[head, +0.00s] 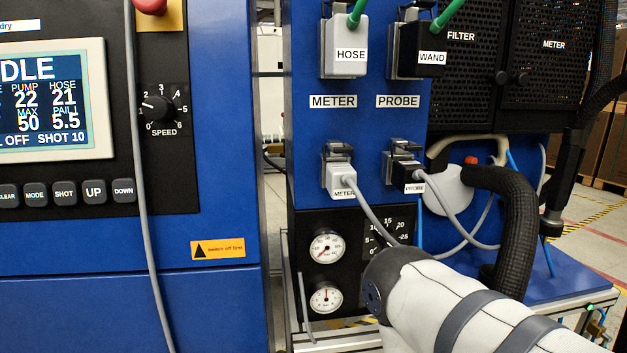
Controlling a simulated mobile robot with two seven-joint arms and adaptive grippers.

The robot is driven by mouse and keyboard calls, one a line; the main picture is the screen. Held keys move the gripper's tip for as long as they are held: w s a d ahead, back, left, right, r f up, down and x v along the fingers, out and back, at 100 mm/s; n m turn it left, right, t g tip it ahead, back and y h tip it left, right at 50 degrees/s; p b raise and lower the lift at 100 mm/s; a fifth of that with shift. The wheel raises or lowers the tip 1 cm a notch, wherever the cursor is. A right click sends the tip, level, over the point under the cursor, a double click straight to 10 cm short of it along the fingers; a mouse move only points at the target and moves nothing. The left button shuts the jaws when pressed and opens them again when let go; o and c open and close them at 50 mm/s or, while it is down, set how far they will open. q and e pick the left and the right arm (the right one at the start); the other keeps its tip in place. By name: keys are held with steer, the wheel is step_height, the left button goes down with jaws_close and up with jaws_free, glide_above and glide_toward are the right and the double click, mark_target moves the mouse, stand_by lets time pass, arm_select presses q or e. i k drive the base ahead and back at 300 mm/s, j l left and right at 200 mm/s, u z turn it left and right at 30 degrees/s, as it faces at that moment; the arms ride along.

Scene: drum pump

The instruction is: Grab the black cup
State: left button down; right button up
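I cannot make out a black cup in the head view. My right arm, white with grey bands, comes in from the lower right, and a dark rounded joint shows at its near end. No fingers of my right gripper show. My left arm and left gripper are out of view.
A blue machine panel (215,300) with a display (45,100) and speed knob (158,108) fills the left. A blue cabinet has a white HOSE plug (345,62), a black WAND plug (415,70), METER (342,178) and PROBE (408,176) connectors and gauges (326,248). A thick black hose (515,215) hangs at right.

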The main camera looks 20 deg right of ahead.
mark_target(486, 270)
steer(key=z, duration=1.85)
